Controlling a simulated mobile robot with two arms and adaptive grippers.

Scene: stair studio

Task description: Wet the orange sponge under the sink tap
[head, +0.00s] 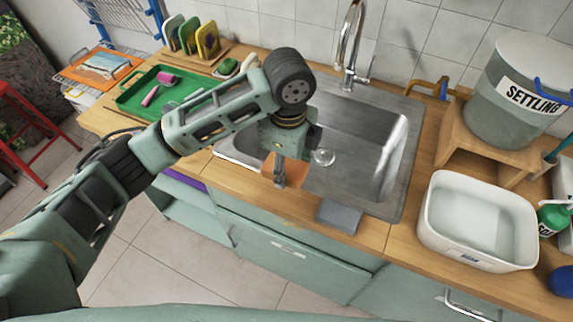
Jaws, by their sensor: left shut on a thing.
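My left gripper (281,168) points down over the left part of the sink (385,170), near its front edge. It is shut on the orange sponge (296,172), which shows partly behind and beside the fingers. The chrome tap (350,45) rises at the back of the sink, with its spout over the basin. The sponge is forward and to the left of the tap. I cannot tell whether any water runs. My right gripper is out of view.
A grey block (338,216) lies at the sink's front edge. A white tub (478,222) and a wooden stand (490,140) with a bucket marked "SETTLING" (520,95) are at the right. A green tray (165,92) with pink items is at the left.

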